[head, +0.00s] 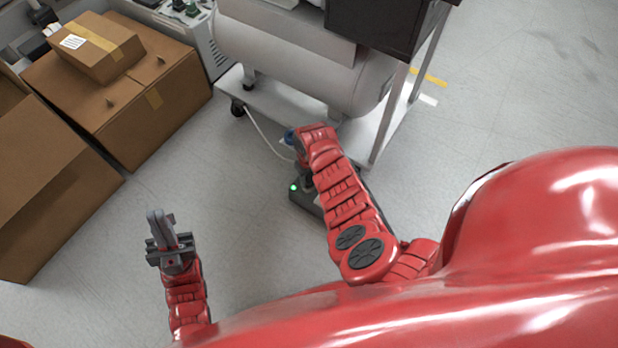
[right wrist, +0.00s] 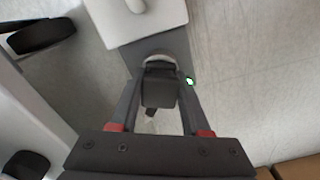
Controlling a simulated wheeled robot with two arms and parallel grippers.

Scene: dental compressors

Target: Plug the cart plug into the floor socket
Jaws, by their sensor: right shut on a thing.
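The floor socket (head: 303,202) is a dark box on the floor with a lit green light, partly hidden under my right arm. In the right wrist view its grey top (right wrist: 150,48) and green light show just beyond my fingers. My right gripper (right wrist: 160,85) is shut on the cart plug (right wrist: 159,92), a dark block between the fingers. The plug's far end meets a pale round rim on the grey box; I cannot tell how deep it sits. In the head view my right arm hides the plug. My left gripper (head: 163,225) is over bare floor at lower left, its finger gap unclear.
The white cart (head: 275,105) with a tank (head: 300,65) stands beyond my right arm. A white cable (head: 262,137) runs down from it. Cardboard boxes (head: 150,105) fill the left. Floor around my left gripper and right of the cart is clear.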

